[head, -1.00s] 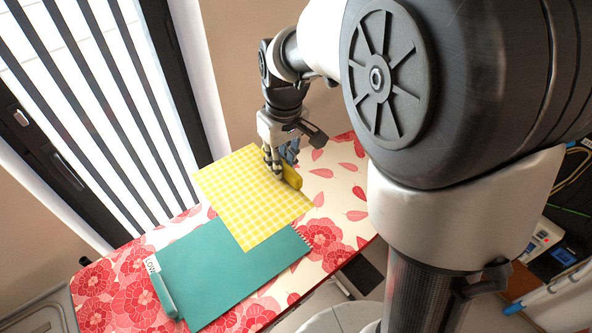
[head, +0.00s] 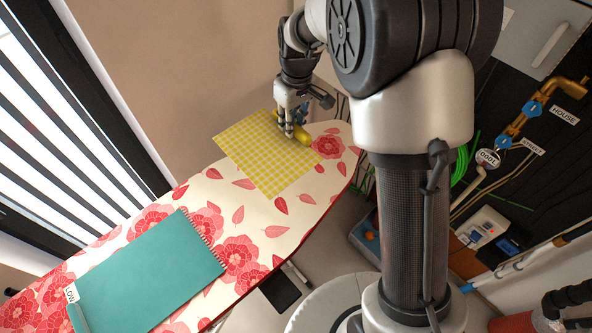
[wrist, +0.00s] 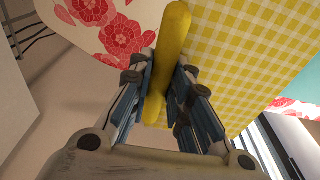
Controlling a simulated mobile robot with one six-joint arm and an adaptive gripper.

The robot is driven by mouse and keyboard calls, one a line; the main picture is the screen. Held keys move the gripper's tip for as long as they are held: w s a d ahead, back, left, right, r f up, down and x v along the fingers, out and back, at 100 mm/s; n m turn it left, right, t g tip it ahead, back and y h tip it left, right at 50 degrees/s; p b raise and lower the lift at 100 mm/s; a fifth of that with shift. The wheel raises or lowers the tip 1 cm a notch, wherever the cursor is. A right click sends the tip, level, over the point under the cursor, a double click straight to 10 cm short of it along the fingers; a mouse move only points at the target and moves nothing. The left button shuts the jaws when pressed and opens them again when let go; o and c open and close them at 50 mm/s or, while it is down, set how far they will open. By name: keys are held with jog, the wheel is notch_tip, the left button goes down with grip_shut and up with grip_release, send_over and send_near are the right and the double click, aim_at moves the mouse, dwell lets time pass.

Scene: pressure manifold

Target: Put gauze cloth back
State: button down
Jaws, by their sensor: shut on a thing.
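The gauze cloth (head: 258,160) is a flat yellow-and-white checked sheet over the rounded end of a floral ironing board. It fills much of the wrist view (wrist: 245,60). A plain yellow rounded bar (head: 304,136) lies along the cloth's edge; I cannot tell how it is joined to it. My gripper (head: 290,131) points down at this edge. In the wrist view, my gripper (wrist: 163,82) is shut on the yellow bar (wrist: 174,35), which lies between its two fingers. I cannot tell whether the cloth touches the board or hangs just above it.
A teal spiral notebook (head: 150,272) with a tag reading LOW lies on the floral board (head: 282,228), apart from the cloth. Bare board lies between them. At right are pipes with blue valves (head: 533,107) and tags. A wall stands behind the board, a slatted window at left.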

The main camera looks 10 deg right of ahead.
notch_tip(320, 180, down, 19)
jog(key=b, duration=0.3)
jog(key=shift+s+a+r, duration=0.1)
jog(key=shift+a, duration=0.05)
jog(key=shift+b, duration=0.3)
jog(key=shift+f, duration=0.25)
jog(key=c, duration=1.5)
grip_release()
jog(key=shift+r, duration=0.1)
